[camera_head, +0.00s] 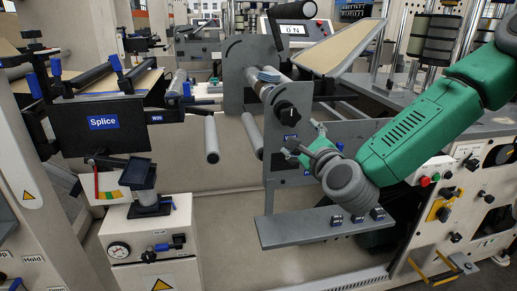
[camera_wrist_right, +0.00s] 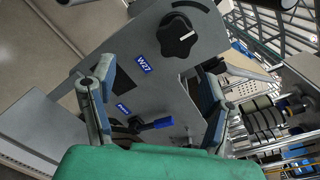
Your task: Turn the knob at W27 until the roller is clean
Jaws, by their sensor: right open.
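The black knob with a white pointer line (camera_wrist_right: 178,38) sits on a grey upright plate above the blue W27 label (camera_wrist_right: 143,64). In the head view the knob (camera_head: 285,112) is on the plate's near face. My right gripper (camera_head: 303,150) is below and right of the knob, apart from it. In the wrist view its two fingers (camera_wrist_right: 155,102) are spread, with nothing between them. Grey rollers (camera_head: 211,139) stick out left of the plate, but I cannot tell which one the knob serves or whether it is clean. My left gripper is not in view.
A grey shelf (camera_head: 300,228) with several small labelled blocks juts out below my right gripper. The black Splice panel (camera_head: 100,132) and a pedestal with a gauge (camera_head: 150,240) stand at left.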

